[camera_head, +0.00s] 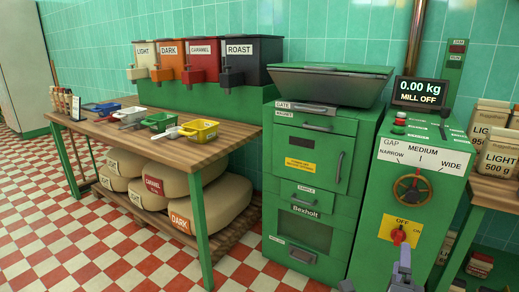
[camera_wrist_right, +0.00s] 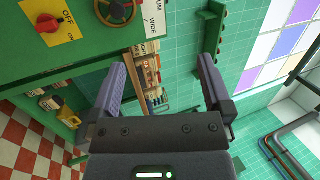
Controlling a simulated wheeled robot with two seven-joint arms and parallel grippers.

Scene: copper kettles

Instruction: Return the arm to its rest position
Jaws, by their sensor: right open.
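My right gripper (camera_head: 398,274) shows at the bottom edge of the head view, in front of the green mill's control box (camera_head: 385,245). In the right wrist view its two grey fingers stand wide apart with nothing between them (camera_wrist_right: 163,78). It is open and empty, and apart from the mill. The rest of the right arm is below the picture. My left gripper is not in view.
The red knob (camera_head: 399,236) on its yellow OFF/ON plate is close to my right gripper. A handwheel (camera_head: 412,190) sits above it. The display (camera_head: 420,93) reads 0.00 kg, MILL OFF. A wooden table (camera_head: 175,150) with scoops stands left; shelves with bags (camera_head: 497,153) stand right.

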